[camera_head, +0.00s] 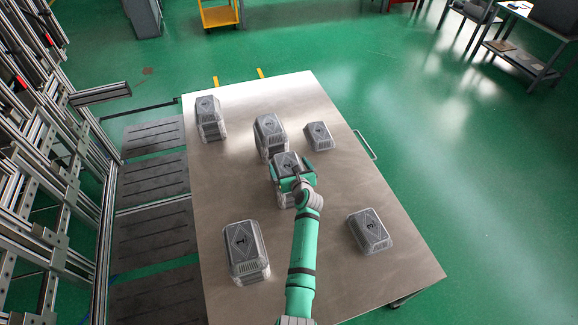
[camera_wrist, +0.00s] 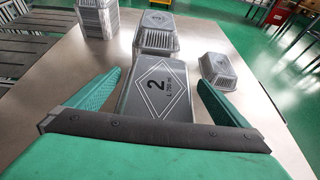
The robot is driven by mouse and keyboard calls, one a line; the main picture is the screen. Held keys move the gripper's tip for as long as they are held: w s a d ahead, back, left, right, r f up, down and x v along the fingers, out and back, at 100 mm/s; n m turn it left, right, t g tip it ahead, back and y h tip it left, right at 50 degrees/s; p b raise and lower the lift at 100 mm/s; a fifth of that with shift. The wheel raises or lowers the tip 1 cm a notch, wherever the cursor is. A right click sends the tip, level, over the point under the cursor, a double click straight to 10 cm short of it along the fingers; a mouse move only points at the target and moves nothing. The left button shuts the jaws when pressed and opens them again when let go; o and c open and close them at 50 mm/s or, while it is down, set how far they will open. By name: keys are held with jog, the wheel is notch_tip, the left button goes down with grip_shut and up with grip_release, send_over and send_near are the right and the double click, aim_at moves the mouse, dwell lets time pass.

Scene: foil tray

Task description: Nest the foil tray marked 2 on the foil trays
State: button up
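The grey foil tray marked 2 (camera_wrist: 158,92) lies bottom up between my gripper's fingers in the wrist view, its top face and number showing. In the head view this tray (camera_head: 285,160) is near the table's middle, partly covered by my gripper (camera_head: 293,175). Pale ribbed sides show below it; I cannot tell whether it rests on something. My gripper (camera_wrist: 159,77) has one green finger on each side of the tray. The fingertips are close to its sides, and contact is unclear. A taller pile of foil trays (camera_head: 270,137) stands just beyond it, also in the wrist view (camera_wrist: 157,38).
Other trays stand at the back left (camera_head: 210,118), the front left (camera_head: 245,252) marked 1, the back right (camera_head: 319,136) and the front right (camera_head: 370,231). The metal table (camera_head: 335,270) has bare room on its right half and between the piles.

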jog(key=shift+s, duration=0.1)
jog(key=v, duration=1)
jog(key=shift+s, duration=0.35)
jog(key=shift+d+r, duration=0.1)
jog(key=s+f+n+h, duration=0.25)
jog(key=s+n, duration=0.45)
jog(key=s, duration=0.7)
jog(key=s+f+n+h, duration=0.1)
jog(key=s+f+n, duration=0.45)
jog(key=s, duration=0.85)
jog(key=s+a+r+n+t, duration=0.2)
jog(key=s+r+n, duration=1.6)
jog(key=s+n, duration=0.2)
jog(key=s, duration=0.2)
jog(key=shift+s+a+t, duration=0.3)
jog(key=shift+s+a, duration=0.05)
jog(key=shift+a, duration=0.05)
